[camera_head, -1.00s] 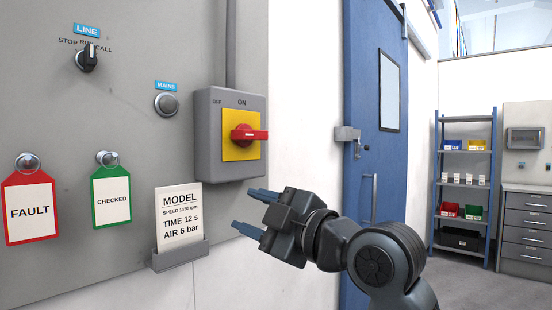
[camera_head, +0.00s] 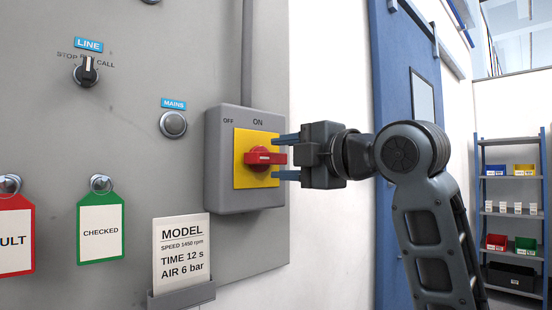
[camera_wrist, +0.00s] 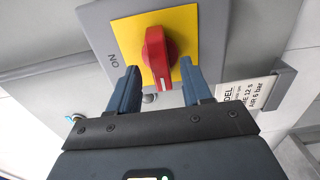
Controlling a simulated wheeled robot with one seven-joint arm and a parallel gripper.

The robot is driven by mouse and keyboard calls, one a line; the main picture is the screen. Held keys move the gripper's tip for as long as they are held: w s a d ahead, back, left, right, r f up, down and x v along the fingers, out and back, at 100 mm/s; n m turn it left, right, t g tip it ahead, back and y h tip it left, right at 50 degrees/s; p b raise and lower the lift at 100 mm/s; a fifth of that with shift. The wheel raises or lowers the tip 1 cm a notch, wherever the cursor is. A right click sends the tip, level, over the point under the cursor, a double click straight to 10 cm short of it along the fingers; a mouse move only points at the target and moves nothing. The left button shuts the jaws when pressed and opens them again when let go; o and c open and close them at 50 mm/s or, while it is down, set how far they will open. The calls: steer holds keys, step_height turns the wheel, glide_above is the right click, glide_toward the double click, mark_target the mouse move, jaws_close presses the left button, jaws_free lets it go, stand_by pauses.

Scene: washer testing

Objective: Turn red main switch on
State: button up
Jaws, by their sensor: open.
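The red main switch handle (camera_head: 263,157) sits on a yellow plate (camera_head: 243,175) on a grey switch box (camera_head: 222,195). The handle lies horizontal, with a white mark at its right end. "OFF" is printed at the box's upper left and "ON" at top centre. My gripper (camera_head: 283,157) is open just right of the switch, one finger above and one below the handle's right end. In the wrist view the handle (camera_wrist: 157,50) shows between the two spread fingers of my gripper (camera_wrist: 160,70), with gaps on both sides. I see no contact.
The grey panel also carries a LINE selector knob (camera_head: 86,70), a MAINS button (camera_head: 173,124), a green CHECKED tag (camera_head: 100,228) and a MODEL card (camera_head: 181,245) below the switch box. A blue door (camera_head: 395,60) and a shelf rack (camera_head: 511,190) stand to the right.

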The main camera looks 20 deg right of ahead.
steer(key=shift+x, duration=1.45)
steer(key=shift+s, duration=0.1)
steer(key=shift+c, duration=0.3)
jaws_close()
